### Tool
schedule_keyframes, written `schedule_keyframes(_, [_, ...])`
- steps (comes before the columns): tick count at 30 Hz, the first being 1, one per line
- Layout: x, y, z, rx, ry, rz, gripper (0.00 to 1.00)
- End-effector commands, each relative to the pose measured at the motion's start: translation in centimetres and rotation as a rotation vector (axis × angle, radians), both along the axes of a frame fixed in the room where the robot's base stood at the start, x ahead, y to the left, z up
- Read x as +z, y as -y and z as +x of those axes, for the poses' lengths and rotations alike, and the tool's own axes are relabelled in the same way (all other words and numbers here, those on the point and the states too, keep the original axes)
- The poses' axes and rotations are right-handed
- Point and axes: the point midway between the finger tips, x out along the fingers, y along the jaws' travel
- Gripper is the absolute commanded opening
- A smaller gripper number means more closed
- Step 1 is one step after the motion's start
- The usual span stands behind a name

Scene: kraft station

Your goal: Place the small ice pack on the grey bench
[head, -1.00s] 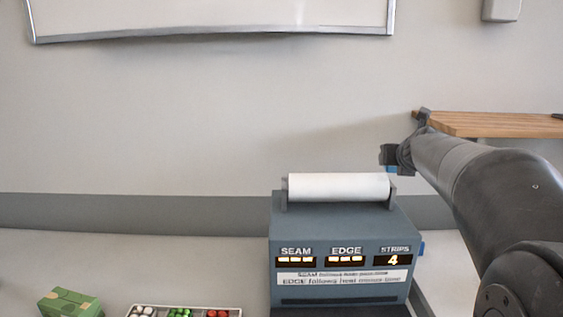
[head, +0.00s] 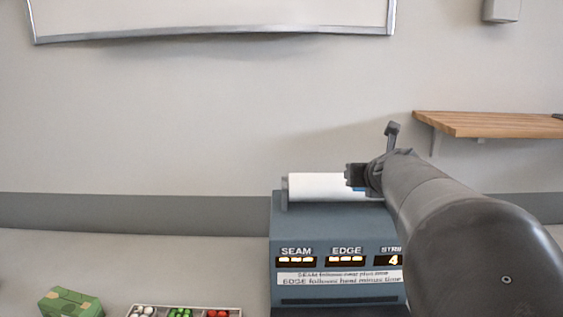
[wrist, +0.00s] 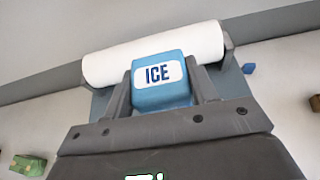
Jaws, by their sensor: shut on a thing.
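The small ice pack (wrist: 160,92) is a blue block with a white label reading ICE. It sits between the two fingers of my gripper (wrist: 162,100) in the wrist view, and the gripper is shut on it. In the head view my gripper (head: 357,177) is in front of the white roll on the machine, and only a sliver of blue shows by it. The grey bench (head: 150,260) runs along the wall at the lower part of the head view.
A blue-grey machine (head: 335,235) with SEAM, EDGE and STRIPS displays and a white roll (head: 315,186) stands on the bench. A green box (head: 70,302) and a tray (head: 185,305) of small coloured items lie left. A wooden shelf (head: 490,124) is at right.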

Motion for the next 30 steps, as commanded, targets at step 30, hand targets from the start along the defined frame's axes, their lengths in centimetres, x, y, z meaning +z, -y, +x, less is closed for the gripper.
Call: schedule_keyframes(30, [9.5,-6.4,6.8,0.338,0.002,0.0,0.23])
